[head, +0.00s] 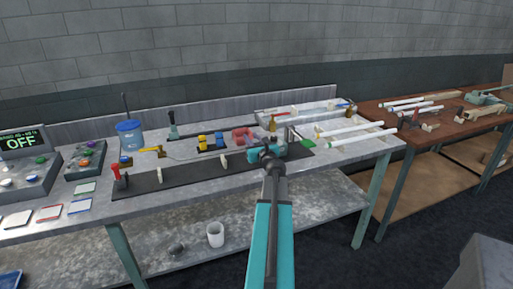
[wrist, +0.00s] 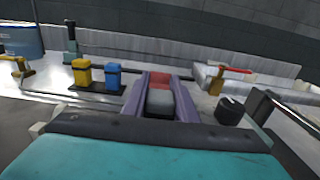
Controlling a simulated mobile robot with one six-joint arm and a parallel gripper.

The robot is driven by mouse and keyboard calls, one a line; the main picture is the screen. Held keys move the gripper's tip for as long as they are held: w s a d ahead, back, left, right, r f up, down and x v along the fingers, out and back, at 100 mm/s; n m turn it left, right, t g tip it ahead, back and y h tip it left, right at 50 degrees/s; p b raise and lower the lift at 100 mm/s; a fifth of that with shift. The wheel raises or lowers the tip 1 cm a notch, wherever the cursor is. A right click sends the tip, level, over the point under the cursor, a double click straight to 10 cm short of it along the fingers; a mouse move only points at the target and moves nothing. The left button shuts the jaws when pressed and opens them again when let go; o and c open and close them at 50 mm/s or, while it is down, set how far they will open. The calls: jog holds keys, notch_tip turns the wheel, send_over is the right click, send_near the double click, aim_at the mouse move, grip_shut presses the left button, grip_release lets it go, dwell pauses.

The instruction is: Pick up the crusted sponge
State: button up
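I cannot pick out the crusted sponge for certain. My gripper (head: 268,153) is above the front of the grey bench, beyond the end of my teal arm, far from that lump. In the wrist view, its teal body and dark front bar fill the bottom. Its fingertips do not show clearly, and I see nothing held.
The bench holds a blue tub (head: 130,135), a red-and-purple holder with a grey block (wrist: 159,102), yellow and blue blocks (wrist: 82,74), a dark round piece (wrist: 229,110) and white tubes (head: 355,137). A brown table (head: 440,125) stands right. The lower shelf (head: 285,222) is mostly clear.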

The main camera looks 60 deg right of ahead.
jog(key=c, duration=0.3)
jog(key=shift+r, duration=0.1)
jog(key=shift+c, duration=0.2)
notch_tip(320, 180, up, 10)
jog(key=p, duration=0.1)
dwell(0.3)
dwell(0.5)
